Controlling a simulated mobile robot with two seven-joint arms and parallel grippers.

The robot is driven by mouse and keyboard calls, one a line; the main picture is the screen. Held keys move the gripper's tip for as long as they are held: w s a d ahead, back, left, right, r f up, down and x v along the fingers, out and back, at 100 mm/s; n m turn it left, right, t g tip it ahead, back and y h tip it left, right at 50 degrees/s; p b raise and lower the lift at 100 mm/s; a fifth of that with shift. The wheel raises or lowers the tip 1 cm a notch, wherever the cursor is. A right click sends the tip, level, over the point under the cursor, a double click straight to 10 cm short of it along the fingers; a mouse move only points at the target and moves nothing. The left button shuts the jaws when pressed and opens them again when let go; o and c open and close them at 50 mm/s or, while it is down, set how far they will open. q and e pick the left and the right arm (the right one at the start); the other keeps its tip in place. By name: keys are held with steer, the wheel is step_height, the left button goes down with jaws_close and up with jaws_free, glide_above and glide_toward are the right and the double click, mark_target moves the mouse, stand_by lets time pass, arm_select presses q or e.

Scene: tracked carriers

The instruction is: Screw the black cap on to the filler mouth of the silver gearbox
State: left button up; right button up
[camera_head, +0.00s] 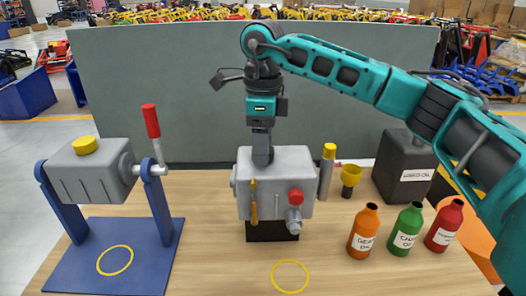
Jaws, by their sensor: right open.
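The silver gearbox (288,170) stands on a black block (272,229) in the middle of the table. It has a red knob, a grey fitting on the lower right of its front and a yellow vertical gauge. My right gripper (262,160) points straight down over its top, with its fingertips at the top face. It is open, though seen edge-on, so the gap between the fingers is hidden. I cannot make out the black cap or the filler mouth; the gripper covers that part of the top. My left gripper is not in view.
A grey box with a yellow cap (84,145) and red-handled crank hangs on a blue stand (165,260) at left. Right are a yellow-topped cylinder (326,175), yellow funnel (350,176), black canister (405,165), and orange (363,235), green (405,232) and red (445,228) bottles.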

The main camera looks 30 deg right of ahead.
steer(key=n, duration=0.7)
steer(key=shift+n, duration=0.3)
steer(key=shift+c, duration=0.4)
steer(key=c, duration=0.8)
steer(key=m, duration=0.6)
steer(key=shift+m, duration=0.4)
steer(key=shift+c, duration=0.3)
steer(key=m, duration=0.3)
